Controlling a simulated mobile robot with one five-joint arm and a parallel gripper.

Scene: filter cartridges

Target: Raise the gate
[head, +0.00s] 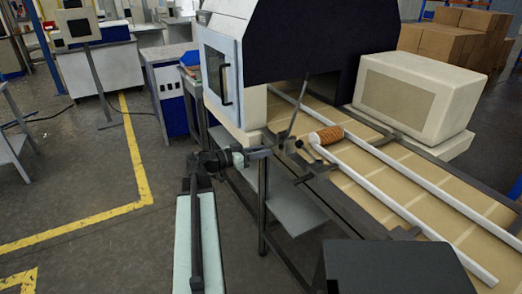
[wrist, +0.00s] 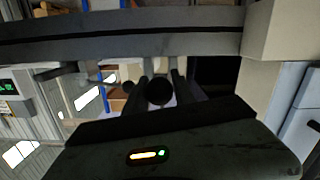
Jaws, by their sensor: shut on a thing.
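My gripper (head: 241,157) is at the near side of the conveyor, by its dark side rail. In the wrist view, my gripper (wrist: 160,94) has its two dark fingers on either side of a black round knob (wrist: 160,91) and is shut on it. What the knob joins to is hidden. A thin dark bar (head: 289,124), which may be the gate or its lever, stands tilted at the machine's opening. A ribbed orange-brown cartridge (head: 327,135) lies on the conveyor, just right of the bar, apart from my gripper.
Two white guide rails (head: 400,203) run along the tan conveyor belt (head: 370,187). The dark-hooded machine (head: 300,40) stands over its far end. A cream box (head: 415,95) is on the right. The floor to the left is open, with yellow lines (head: 136,150).

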